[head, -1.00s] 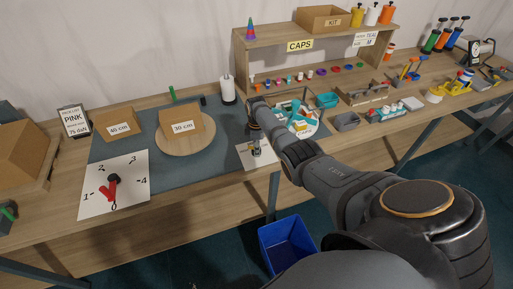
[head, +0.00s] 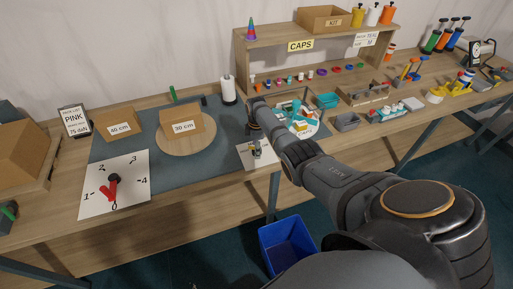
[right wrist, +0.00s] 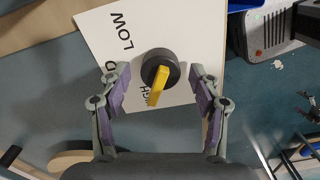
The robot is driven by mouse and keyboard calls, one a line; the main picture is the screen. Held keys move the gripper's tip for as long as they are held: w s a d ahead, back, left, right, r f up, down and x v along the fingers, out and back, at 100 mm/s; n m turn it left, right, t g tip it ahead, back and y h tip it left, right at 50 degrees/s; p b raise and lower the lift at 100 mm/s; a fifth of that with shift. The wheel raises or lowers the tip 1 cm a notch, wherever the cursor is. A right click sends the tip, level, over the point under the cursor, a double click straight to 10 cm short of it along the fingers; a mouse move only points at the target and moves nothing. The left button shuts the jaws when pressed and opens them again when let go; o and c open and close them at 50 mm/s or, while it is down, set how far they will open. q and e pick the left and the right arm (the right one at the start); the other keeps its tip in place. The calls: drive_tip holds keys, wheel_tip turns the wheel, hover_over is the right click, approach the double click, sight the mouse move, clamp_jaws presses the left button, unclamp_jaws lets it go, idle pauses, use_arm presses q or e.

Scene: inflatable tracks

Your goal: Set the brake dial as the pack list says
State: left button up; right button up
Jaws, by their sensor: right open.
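A dark round knob (right wrist: 172,62) with a yellow pointer (right wrist: 158,88) sits on a white card (right wrist: 135,35) in the right wrist view. The card reads LOW; another word beside the pointer ends in what looks like GH, and a third is mostly hidden by a finger. The pointer lies toward the lower left, by the GH letters. My right gripper (right wrist: 162,100) is open, with the knob between and just beyond its fingers. The head view shows the card (head: 246,157). The pack list sign (head: 74,120) reads PINK and 75 daN. My left gripper is not in view.
Boxes marked 40 cm (head: 117,127) and 30 cm (head: 181,125) stand behind. A blue bin (head: 287,245) stands below.

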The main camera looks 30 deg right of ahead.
drive_tip(key=shift+r, duration=0.2)
wheel_tip(320, 180, up, 12)
drive_tip(key=shift+f, duration=0.2)
idle(0.4)
